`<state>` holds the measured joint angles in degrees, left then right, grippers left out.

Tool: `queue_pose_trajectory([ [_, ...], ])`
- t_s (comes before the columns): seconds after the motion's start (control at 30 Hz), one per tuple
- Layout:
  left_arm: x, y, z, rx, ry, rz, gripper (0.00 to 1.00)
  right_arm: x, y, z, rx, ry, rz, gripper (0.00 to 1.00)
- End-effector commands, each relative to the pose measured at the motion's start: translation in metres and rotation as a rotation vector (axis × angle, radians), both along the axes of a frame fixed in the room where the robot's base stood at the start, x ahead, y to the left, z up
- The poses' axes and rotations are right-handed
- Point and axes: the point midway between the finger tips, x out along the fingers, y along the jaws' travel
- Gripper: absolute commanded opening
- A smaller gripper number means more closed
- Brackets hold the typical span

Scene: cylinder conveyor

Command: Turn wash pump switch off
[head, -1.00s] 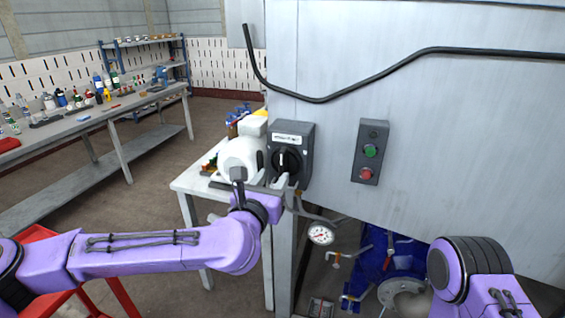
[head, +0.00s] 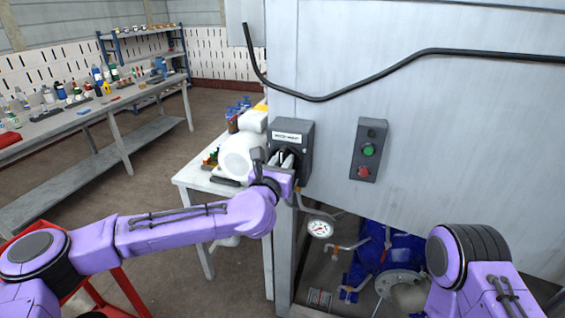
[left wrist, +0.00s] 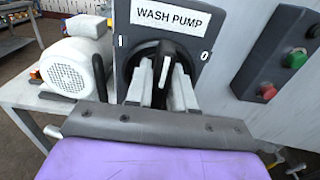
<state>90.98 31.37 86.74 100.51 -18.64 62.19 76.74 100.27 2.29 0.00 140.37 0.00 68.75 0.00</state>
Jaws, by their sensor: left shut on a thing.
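The wash pump switch (head: 293,150) is a dark grey box on the machine's left edge. In the left wrist view its label reads WASH PUMP (left wrist: 168,17), with marks I at the left and 0 at the right. Its black knob (left wrist: 163,65) has a white pointer line that points up and slightly right, between the marks. My left gripper (head: 284,160) is at the switch; in the left wrist view its fingers (left wrist: 164,80) stand on either side of the knob, shut on it. My right arm shows at the lower right of the head view, but its gripper is out of view.
A box with a green and a red button (head: 367,150) is right of the switch. A white motor (head: 240,155) stands on a table (head: 190,180) to the left. A pressure gauge (head: 320,228) and blue pump (head: 395,252) are below. A cluttered workbench (head: 75,120) stands far left.

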Motion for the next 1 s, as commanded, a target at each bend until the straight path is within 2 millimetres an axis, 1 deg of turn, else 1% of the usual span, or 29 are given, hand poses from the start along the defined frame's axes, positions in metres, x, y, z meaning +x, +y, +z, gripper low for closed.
queue_pose_trajectory([
  [0.17,0.0,0.0,0.0,0.026,-0.008,0.0,0.0,0.0,0.0,-0.003,0.0,0.0,0.0,0.0],
  [0.37,0.0,-0.001,-0.002,0.118,-0.036,0.0,0.0,0.0,0.0,-0.011,0.0,0.0,0.0,0.0],
  [0.7,-0.001,-0.004,-0.002,0.405,-0.119,0.0,0.0,0.0,0.0,-0.027,0.0,0.0,0.0,0.0],
  [1.0,-0.002,-0.006,-0.002,0.682,-0.199,0.0,0.0,0.0,0.0,-0.035,0.0,0.0,0.0,0.0],
])
